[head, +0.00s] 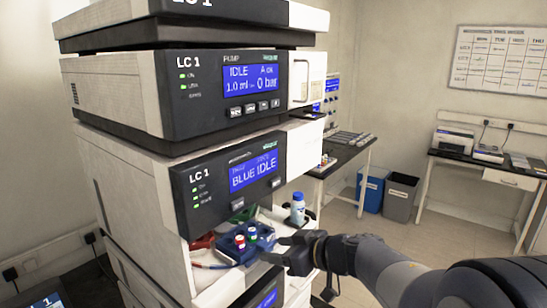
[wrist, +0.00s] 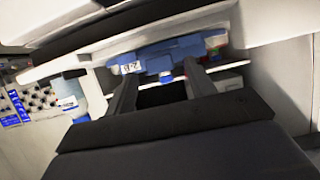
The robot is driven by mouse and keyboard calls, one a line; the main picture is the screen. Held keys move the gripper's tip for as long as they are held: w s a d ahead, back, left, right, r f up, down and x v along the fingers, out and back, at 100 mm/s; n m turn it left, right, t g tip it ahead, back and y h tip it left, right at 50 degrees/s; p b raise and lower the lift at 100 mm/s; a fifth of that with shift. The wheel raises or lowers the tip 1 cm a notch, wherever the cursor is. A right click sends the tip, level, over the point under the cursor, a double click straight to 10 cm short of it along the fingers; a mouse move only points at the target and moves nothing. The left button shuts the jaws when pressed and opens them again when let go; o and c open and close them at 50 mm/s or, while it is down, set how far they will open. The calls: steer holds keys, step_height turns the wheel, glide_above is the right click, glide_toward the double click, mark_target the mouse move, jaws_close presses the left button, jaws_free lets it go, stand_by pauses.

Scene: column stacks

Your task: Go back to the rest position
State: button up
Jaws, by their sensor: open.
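My gripper (head: 283,250) reaches in from the right in the head view, in front of the open bay of the LC 1 stack (head: 130,185). In the wrist view my gripper (wrist: 163,82) has its two fingers spread apart, with no object seen held between them. Beyond the fingers is a blue block (head: 235,252), which also shows in the wrist view (wrist: 188,47). Red and blue capped pieces stand on it in the head view. The fingertips look close to the block; I cannot tell whether they touch.
A white bottle with a blue cap (head: 298,209) stands at the bay's right side. A red piece (head: 203,241) lies left of the block. The module with the BLUE IDLE screen (head: 253,172) overhangs the bay. Open floor (head: 400,235) lies to the right.

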steer(key=shift+x, duration=1.05)
steer(key=shift+w+a+r, duration=0.15)
steer(key=shift+r, duration=0.1)
steer(key=shift+r+p, duration=0.45)
steer(key=shift+r, duration=1.35)
steer(key=shift+f, duration=0.1)
